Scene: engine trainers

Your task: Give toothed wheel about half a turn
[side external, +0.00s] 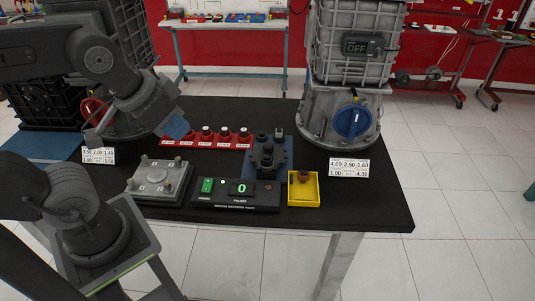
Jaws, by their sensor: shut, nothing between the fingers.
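My gripper (177,128) is at the left, at the lower end of my wrist, with a blue part at its tip. It is shut and empty, above the back left of the bench, behind the grey plate fixture. No wheel with clear teeth can be made out. A dark assembly (265,153) with several upright round parts stands on a blue-grey base, right of my gripper and apart from it; I cannot tell whether the toothed wheel is in it. A counter box (238,194) in front of it shows a green 0 and a green switch.
A grey plate fixture (159,178) with corner posts, a red button strip (207,138) and a yellow tray (304,191) stand on the black bench (372,205). An engine (352,60) with a blue wheel (352,122) stands back right. A red wheel (92,109) is partly hidden behind my arm.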

